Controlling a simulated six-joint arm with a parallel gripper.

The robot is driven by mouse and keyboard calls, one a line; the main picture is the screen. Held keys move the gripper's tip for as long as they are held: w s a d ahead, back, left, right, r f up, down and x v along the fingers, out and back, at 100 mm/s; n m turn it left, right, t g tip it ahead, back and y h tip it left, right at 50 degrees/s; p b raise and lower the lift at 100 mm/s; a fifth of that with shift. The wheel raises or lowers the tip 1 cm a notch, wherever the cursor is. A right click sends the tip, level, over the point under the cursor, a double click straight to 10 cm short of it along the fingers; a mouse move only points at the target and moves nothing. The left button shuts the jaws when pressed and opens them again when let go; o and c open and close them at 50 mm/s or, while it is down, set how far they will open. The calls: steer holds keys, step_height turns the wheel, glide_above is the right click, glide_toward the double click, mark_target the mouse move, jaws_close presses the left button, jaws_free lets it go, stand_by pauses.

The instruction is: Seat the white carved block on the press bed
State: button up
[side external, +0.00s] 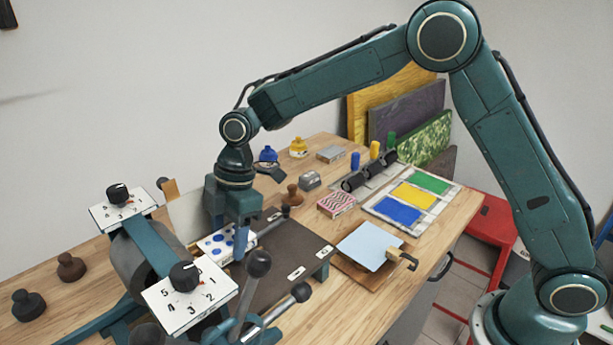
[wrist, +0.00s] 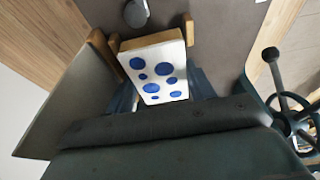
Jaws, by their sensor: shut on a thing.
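The white carved block (side external: 216,246) with blue dots is held at the left part of the dark press bed (side external: 285,262) in the side view. My gripper (side external: 230,236) points down and is shut on it. In the wrist view the block (wrist: 153,68) lies tilted between my gripper's fingers (wrist: 163,92), its dotted face towards the camera. The press bed (wrist: 225,45) shows beyond it. Small wooden pieces (wrist: 188,29) are close to the block's far corners. The block's underside is hidden, so I cannot tell whether it touches the bed.
A press roller (side external: 140,262) with numbered dials (side external: 184,274) stands left of the bed. Black-knobbed levers (side external: 258,263) rise in front. A light blue sheet (side external: 368,246) lies right of the bed. An ink tray (side external: 412,200), a patterned block (side external: 336,205) and several stamps stand behind.

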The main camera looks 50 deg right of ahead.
steer(key=shift+f, duration=0.95)
stand_by(0.6)
steer(key=o, duration=1.1)
steer(key=shift+r, duration=0.2)
steer(key=shift+r, duration=3.85)
